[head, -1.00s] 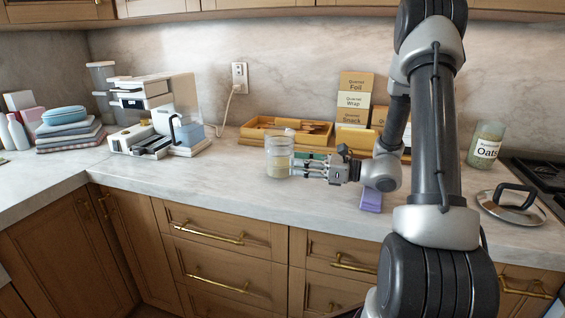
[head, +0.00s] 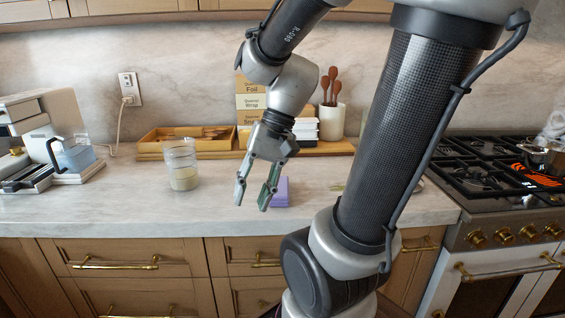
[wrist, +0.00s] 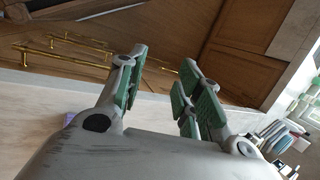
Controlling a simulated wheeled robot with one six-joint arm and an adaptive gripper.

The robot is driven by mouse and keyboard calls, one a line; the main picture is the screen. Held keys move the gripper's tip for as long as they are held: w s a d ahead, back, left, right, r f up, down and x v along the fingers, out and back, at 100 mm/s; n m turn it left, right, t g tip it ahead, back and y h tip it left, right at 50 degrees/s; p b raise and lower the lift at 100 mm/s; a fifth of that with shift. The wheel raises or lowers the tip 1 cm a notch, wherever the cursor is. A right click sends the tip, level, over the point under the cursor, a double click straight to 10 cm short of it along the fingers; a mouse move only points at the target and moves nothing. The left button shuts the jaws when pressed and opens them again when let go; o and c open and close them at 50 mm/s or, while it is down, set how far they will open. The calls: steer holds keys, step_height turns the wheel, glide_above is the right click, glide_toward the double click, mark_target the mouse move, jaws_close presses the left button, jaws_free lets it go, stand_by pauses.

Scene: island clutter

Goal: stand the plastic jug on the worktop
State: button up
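A clear container with pale contents in its lower part, which I take to be the plastic jug (head: 181,168), stands upright on the worktop (head: 130,205) in the head view. It is in front of the wooden tray. My gripper (head: 253,203) is to its right, apart from it, with fingers pointing down over the worktop's front part. The fingers are spread and nothing is between them. In the wrist view my gripper (wrist: 158,85) also shows open and empty, with drawer fronts beyond it. The jug does not show clearly there.
A purple block (head: 281,192) lies just right of my fingers. A wooden tray (head: 160,145), labelled boxes (head: 250,101) and a utensil crock (head: 331,122) stand along the back. A stove (head: 500,175) is at the right.

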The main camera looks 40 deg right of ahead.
steer(key=s+d+r+n+t+h, duration=0.1)
steer(key=d+r+n+t+h, duration=0.3)
steer(key=d+r+n, duration=0.1)
steer(key=shift+s+d+n+h, duration=0.25)
steer(key=shift+d+n+h, duration=0.15)
steer(key=shift+d, duration=0.45)
steer(key=shift+r, duration=0.1)
